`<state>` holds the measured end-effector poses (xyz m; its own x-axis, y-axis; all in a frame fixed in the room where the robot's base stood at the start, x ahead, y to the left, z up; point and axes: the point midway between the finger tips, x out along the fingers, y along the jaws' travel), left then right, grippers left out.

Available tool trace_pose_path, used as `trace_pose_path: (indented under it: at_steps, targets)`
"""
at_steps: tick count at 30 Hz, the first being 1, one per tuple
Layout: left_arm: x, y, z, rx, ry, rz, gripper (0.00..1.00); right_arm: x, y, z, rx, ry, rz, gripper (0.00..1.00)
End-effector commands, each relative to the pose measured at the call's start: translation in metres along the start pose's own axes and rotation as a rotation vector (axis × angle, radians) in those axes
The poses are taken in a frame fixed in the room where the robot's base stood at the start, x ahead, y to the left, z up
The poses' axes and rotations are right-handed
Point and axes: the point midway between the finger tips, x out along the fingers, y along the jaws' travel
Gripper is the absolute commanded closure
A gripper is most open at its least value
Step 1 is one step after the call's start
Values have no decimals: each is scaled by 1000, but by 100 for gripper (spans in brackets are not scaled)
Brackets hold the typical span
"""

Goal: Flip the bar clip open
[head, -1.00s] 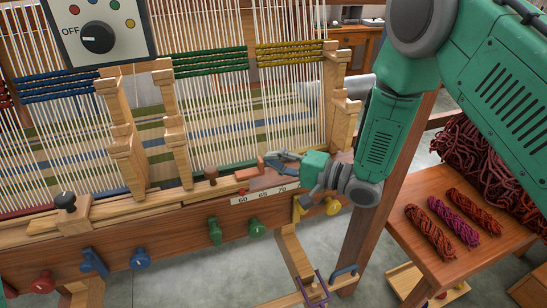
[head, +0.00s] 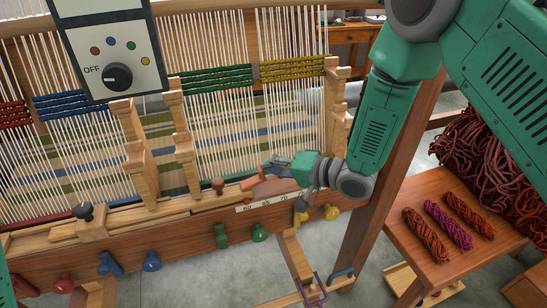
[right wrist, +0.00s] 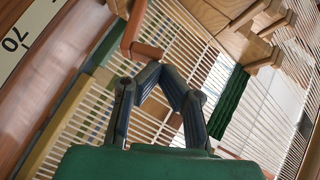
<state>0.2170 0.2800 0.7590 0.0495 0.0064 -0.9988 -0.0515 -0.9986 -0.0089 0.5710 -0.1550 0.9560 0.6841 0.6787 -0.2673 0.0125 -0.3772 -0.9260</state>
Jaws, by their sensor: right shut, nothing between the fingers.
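The bar clip appears to be the orange-brown piece (head: 272,188) on the loom's front beam, just behind the number scale. In the right wrist view, an orange-brown L-shaped piece (right wrist: 128,38) lies just beyond my fingertips. My right gripper (head: 275,163) is over the beam at the clip's back side. Its dark fingers meet at the tips in the right wrist view (right wrist: 158,74), shut and empty. The tips are close to the clip's short orange end; I cannot tell whether they touch. My left gripper is out of view.
A scale (head: 265,203) and a brown peg (head: 218,186) sit by the clip. Wooden posts (head: 184,150) stand left of it, warp threads (head: 215,125) behind. A knob panel (head: 117,60) hangs upper left. Wool skeins (head: 425,235) lie on a side table at right.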

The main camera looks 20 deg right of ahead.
Motion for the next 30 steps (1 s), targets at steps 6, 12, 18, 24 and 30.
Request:
trace_pose_path:
  at_steps: [6,12,18,24,30]
  targets:
    - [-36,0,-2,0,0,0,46,5,-22,5,-139,-4,138,100]
    - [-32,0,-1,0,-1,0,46,7,-15,6,-154,-1,156,100]
    - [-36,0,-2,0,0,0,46,5,-19,5,-153,0,154,100]
    - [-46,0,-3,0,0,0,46,2,-29,3,-152,0,152,100]
    - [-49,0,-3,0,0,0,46,2,-31,2,-153,0,153,100]
